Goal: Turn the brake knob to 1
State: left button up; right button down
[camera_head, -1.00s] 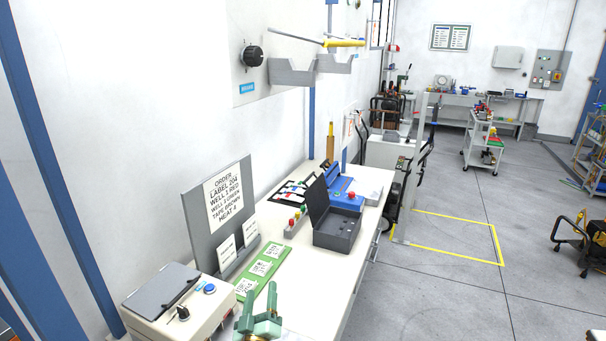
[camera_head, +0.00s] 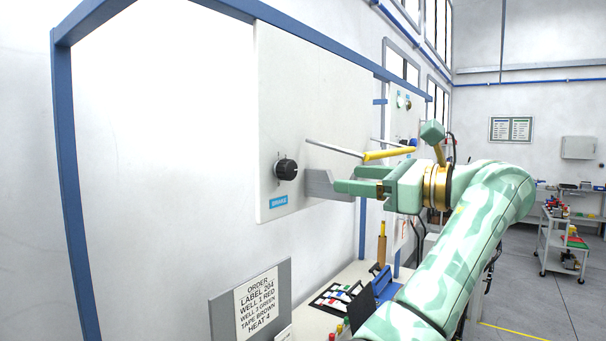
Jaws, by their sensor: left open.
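The brake knob (camera_head: 287,169) is a black round knob with a light pointer mark, on a pale wall panel (camera_head: 285,100). Its scale marks are too small to read. A blue label (camera_head: 278,202), apparently reading BRAKE, sits below it. My left gripper (camera_head: 338,180) is pale green, open and empty. Its fingers point left toward the knob, with a gap between them and the knob. My right gripper is not in view.
A grey holder (camera_head: 320,184) sticks out from the panel between the knob and my fingers. A yellow-handled tool (camera_head: 388,154) lies just above the gripper. An order board (camera_head: 255,305) stands on the bench below.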

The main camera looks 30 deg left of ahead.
aim_at(292, 172)
pick_arm(q)
jog(key=a, duration=0.4)
jog(key=a+p, duration=0.1)
jog(key=a, duration=0.3)
jog(key=a+p, duration=0.1)
jog(key=a, duration=0.3)
jog(key=shift+w+r, duration=0.15)
jog(key=shift+w, duration=0.25)
jog(key=shift+a+p, duration=0.3)
jog(key=shift+a, duration=0.25)
jog(key=c, duration=1)
